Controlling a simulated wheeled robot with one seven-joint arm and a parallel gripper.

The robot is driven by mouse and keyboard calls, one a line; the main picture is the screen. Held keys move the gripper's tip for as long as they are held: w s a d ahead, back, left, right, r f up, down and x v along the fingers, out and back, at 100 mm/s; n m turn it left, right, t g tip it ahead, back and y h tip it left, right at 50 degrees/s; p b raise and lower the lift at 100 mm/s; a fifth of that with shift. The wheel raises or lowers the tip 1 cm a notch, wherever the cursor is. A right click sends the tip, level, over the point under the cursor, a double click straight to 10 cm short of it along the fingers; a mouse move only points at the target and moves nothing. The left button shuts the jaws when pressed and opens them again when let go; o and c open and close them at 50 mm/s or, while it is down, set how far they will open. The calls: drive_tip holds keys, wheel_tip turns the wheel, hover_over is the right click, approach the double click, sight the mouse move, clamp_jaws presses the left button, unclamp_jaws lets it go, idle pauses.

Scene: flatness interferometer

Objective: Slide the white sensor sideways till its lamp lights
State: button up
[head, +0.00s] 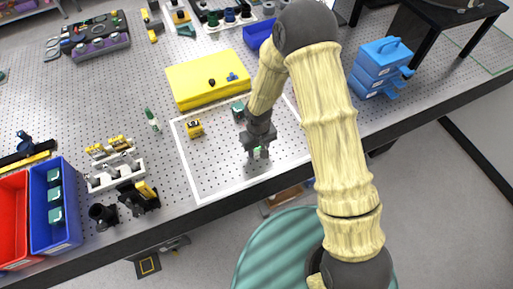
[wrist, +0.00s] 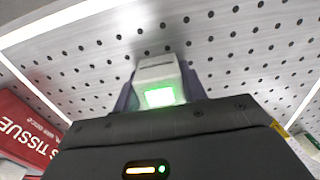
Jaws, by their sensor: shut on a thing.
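The white sensor (wrist: 155,72) is a small white block standing on the perforated metal table. In the wrist view a bright green patch (wrist: 160,97) glows on its near face. My gripper (head: 256,149) is low over the table inside the white outlined area, shut on the sensor. The dark fingers show on both sides of it in the wrist view. In the head view only a small white and green bit of the sensor (head: 261,153) shows between the fingers; the rest is hidden.
The white outline (head: 188,168) surrounds mostly bare table. A small yellow device (head: 194,128) and a teal-topped piece (head: 238,108) stand inside it. A yellow case (head: 205,80) lies behind. Blue drawers (head: 378,72) stand right. A red tissue box (wrist: 28,130) shows in the wrist view.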

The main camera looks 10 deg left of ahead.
drive_tip(key=o, duration=1.3)
drive_tip(key=shift+c, duration=0.2)
wheel_tip(320, 180, up, 17)
drive_tip(key=b, duration=0.2)
drive_tip(key=shift+r, duration=0.2)
drive_tip(key=s+d+r+m+t, duration=0.1)
drive_tip(key=s+d+m, duration=0.2)
drive_tip(key=d, duration=0.7)
drive_tip(key=s+d+r+m+t, duration=0.1)
drive_tip(key=s+d, duration=0.4)
drive_tip(key=d, duration=0.6)
drive_tip(key=shift+d+r+m+t, duration=0.25)
drive_tip(key=shift+r+m, duration=0.55)
drive_tip(key=shift+m, duration=0.4)
